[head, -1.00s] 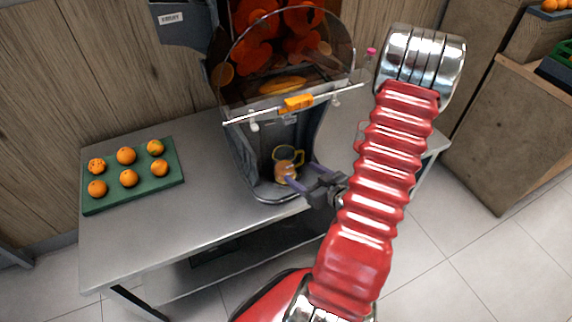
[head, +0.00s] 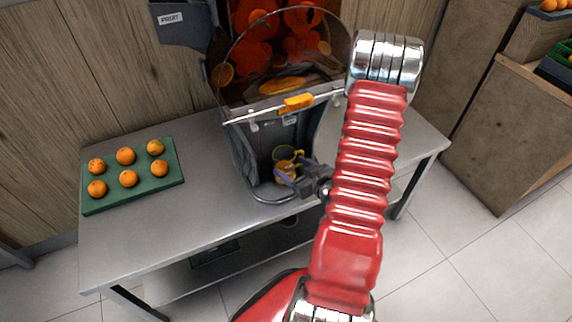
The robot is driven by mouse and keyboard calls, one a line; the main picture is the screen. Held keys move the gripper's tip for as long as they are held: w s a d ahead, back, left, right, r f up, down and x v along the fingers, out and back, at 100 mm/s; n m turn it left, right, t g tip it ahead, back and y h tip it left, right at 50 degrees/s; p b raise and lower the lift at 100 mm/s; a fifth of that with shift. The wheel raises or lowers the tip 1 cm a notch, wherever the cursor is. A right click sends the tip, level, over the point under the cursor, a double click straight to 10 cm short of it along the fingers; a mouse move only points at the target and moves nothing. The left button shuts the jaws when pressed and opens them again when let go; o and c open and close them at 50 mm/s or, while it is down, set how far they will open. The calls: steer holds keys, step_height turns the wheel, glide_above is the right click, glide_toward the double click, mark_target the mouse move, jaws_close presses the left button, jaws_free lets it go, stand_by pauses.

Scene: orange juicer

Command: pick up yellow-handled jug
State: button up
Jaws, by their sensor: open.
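The yellow-handled jug (head: 283,155) stands upright in the bay of the orange juicer (head: 268,130), with orange juice in its lower part. Its yellow handle shows at its upper right. My gripper (head: 287,174) is open at the front of the bay, with its purple fingers at the lower part of the jug. The fingers overlap the jug in the picture and partly hide it. I cannot tell whether they touch it.
The juicer stands on a grey metal table (head: 205,215). A green tray (head: 108,205) with several oranges lies at the table's left. The juicer's walls and clear cover close in the jug from the sides and above. The table between tray and juicer is bare.

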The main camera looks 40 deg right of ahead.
steer(key=shift+x, duration=2.35)
steer(key=shift+a, duration=0.1)
steer(key=shift+c, duration=0.5)
steer(key=c, duration=0.9)
